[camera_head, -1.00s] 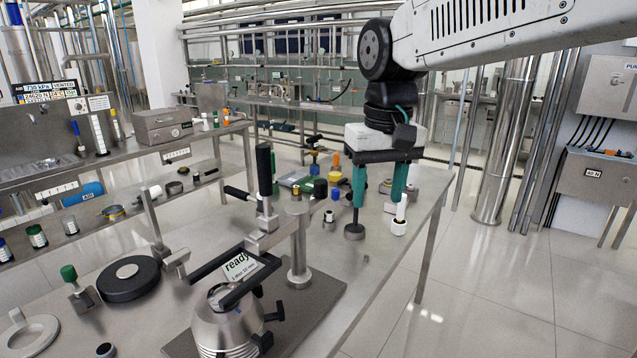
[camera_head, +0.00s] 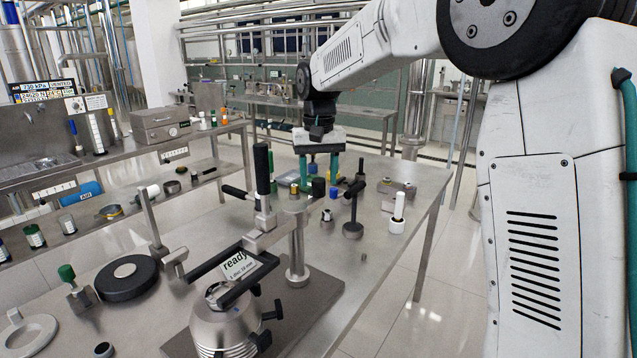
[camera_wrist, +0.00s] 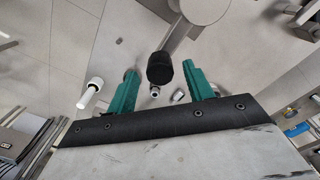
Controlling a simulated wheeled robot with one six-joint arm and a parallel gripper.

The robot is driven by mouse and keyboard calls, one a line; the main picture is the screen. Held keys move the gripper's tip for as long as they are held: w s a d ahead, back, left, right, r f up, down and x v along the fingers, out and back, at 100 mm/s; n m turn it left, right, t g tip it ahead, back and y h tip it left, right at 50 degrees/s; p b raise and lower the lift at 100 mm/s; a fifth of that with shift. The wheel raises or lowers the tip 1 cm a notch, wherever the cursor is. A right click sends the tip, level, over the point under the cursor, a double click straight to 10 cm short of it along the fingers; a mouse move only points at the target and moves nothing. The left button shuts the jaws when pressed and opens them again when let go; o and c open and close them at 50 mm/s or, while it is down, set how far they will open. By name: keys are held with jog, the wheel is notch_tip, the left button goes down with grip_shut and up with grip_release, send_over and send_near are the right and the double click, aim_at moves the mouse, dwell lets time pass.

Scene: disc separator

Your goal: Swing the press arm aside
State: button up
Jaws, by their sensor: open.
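The press arm (camera_head: 268,238) is a metal bar on an upright post (camera_head: 297,250) over the steel bowl (camera_head: 222,325). A tall black handle (camera_head: 263,168) stands up from it, and a lever with a black knob (camera_head: 319,188) reaches back to the right. My gripper (camera_head: 319,180) is open, with teal fingers pointing down at the back of the bench, around or just behind that knob. In the wrist view a black knob (camera_wrist: 160,68) on a grey bar appears between my open fingers (camera_wrist: 160,78), with a gap on both sides. Contact is not visible.
A black disc (camera_head: 128,278) and a green-knobbed part (camera_head: 70,278) lie at the left.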

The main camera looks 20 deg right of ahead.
jog(key=shift+f, duration=1.1)
jog(key=shift+c, duration=0.3)
grip_shut()
jog(key=shift+d, duration=0.1)
